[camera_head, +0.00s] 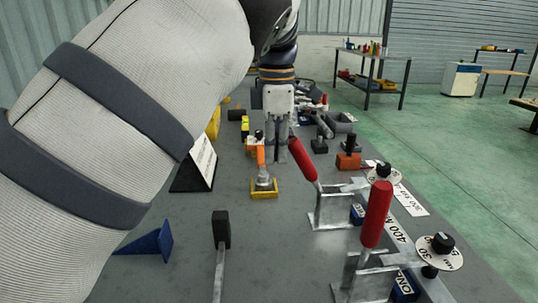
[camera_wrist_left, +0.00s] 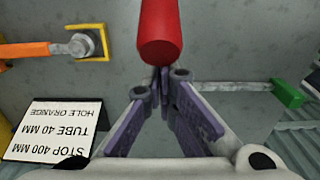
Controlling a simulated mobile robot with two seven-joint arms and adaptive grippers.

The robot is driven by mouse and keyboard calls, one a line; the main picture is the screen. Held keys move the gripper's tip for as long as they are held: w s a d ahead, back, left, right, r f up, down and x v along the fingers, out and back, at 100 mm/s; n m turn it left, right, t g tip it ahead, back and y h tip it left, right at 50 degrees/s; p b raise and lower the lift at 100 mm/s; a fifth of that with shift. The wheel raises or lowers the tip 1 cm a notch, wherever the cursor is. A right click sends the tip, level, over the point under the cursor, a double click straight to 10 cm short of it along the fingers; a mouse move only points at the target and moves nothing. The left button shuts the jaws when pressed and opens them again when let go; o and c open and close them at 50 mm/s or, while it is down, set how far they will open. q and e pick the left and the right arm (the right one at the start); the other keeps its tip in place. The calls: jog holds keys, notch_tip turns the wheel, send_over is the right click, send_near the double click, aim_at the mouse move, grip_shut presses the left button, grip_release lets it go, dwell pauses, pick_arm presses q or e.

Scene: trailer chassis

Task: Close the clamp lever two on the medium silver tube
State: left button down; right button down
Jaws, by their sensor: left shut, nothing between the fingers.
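Two red clamp levers show in the head view. The farther red lever (camera_head: 303,160) leans up and left from its silver bracket (camera_head: 331,213); the nearer red lever (camera_head: 376,213) stands almost upright on a second silver bracket (camera_head: 352,283). My left gripper (camera_head: 277,158) is shut and empty, pointing down just left of the farther lever's top. In the wrist view a red lever (camera_wrist_left: 160,32) lies right ahead of the shut purple fingertips (camera_wrist_left: 163,75); whether they touch I cannot tell. I cannot pick out the medium silver tube with certainty. My right gripper is out of view.
An orange-handled part on a yellow base (camera_head: 264,192) stands left of the levers. A white sign (camera_head: 203,158), a blue wedge (camera_head: 153,243) and a black-ended bar (camera_head: 221,232) are farther left. Round dials (camera_head: 439,252) line the right side. A thin silver rod (camera_wrist_left: 235,87) ends in a green block (camera_wrist_left: 288,93).

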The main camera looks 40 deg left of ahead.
aim_at(298, 142)
pick_arm(q)
jog(key=shift+w+d+r, duration=0.25)
jog(key=shift+w+d, duration=0.05)
jog(key=shift+d, duration=0.05)
jog(key=shift+w+d+r+b, duration=0.2)
jog(key=shift+w+d, duration=0.25)
jog(key=shift+d, duration=0.1)
jog(key=shift+w+d+r+b, duration=0.15)
jog(key=shift+w+d, duration=0.3)
jog(key=shift+d, duration=0.05)
jog(key=shift+w+d+r, duration=0.2)
jog(key=shift+d+r, duration=0.05)
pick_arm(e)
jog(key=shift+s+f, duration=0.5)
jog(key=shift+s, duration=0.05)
